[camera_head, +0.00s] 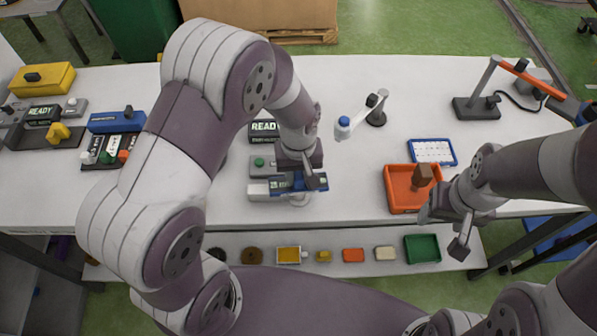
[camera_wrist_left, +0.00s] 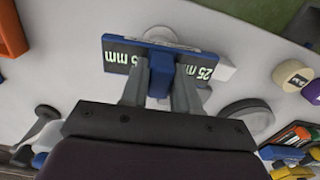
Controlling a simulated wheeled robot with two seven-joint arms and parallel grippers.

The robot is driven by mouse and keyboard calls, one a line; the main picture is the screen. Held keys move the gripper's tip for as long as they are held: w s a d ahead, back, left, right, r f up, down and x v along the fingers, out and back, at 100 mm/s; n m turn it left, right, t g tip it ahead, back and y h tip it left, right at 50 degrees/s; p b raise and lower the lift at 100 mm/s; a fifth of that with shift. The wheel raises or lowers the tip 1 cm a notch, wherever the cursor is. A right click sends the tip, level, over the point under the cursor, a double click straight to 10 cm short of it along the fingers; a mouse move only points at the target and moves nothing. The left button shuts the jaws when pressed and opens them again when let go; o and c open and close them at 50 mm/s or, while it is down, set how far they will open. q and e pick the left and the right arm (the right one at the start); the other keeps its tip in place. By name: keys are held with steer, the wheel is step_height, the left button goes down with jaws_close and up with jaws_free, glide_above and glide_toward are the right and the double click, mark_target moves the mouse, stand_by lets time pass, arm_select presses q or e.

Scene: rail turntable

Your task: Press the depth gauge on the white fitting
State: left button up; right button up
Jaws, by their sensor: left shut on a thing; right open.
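The depth gauge (camera_head: 286,184) is a blue bar with dark display faces. In the left wrist view the gauge (camera_wrist_left: 118,55) reads "25 mm" on the faces either side of my fingers. My left gripper (camera_head: 303,178) is shut on its blue middle; the fingers also show in the left wrist view (camera_wrist_left: 160,80). A round white fitting (camera_head: 300,202) shows partly below the gauge, and its rim shows behind the gauge in the left wrist view (camera_wrist_left: 175,33). I cannot tell whether gauge and fitting touch. My right gripper (camera_head: 446,230) is open and empty at the table's front edge.
An orange tray (camera_head: 401,197) holding a brown block (camera_head: 423,174) lies left of my right gripper. A black "READY" display (camera_head: 264,129) stands behind the gauge. A small white jointed stand (camera_head: 377,113) and a blue-framed panel (camera_head: 432,152) are further back. A lower shelf holds several small items.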

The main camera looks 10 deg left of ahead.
arm_select(q)
step_height(320, 180, up, 7)
steer(key=p, duration=0.6)
